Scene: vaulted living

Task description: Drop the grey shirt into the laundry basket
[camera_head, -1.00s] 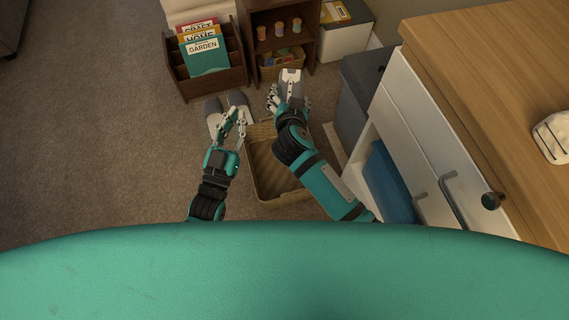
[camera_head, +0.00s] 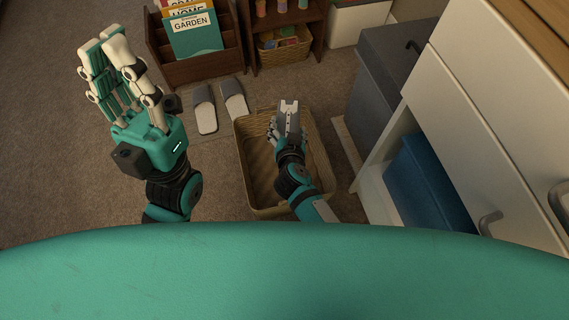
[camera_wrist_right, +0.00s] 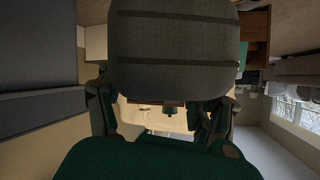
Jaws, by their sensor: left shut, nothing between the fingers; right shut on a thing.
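The wicker laundry basket (camera_head: 243,160) stands open on the floor in the middle of the head view; the visible part of its inside looks empty. My right gripper (camera_head: 284,130) is over the basket and shut on the grey shirt (camera_head: 290,112), a small folded bundle at its fingertips. In the right wrist view the shirt (camera_wrist_right: 175,50) fills the upper middle, grey with dark stripes, between my right fingers. The height of the shirt above the basket floor is hard to tell. My left gripper (camera_head: 104,48) is shut and empty, left of the basket.
Grey slippers (camera_head: 205,110) lie by the basket's far left corner. A magazine rack (camera_head: 160,65) and a low shelf (camera_head: 318,35) stand behind. A dark grey bin (camera_head: 385,75) and a white drawer unit (camera_head: 480,110) close off the right side. Carpet at left is clear.

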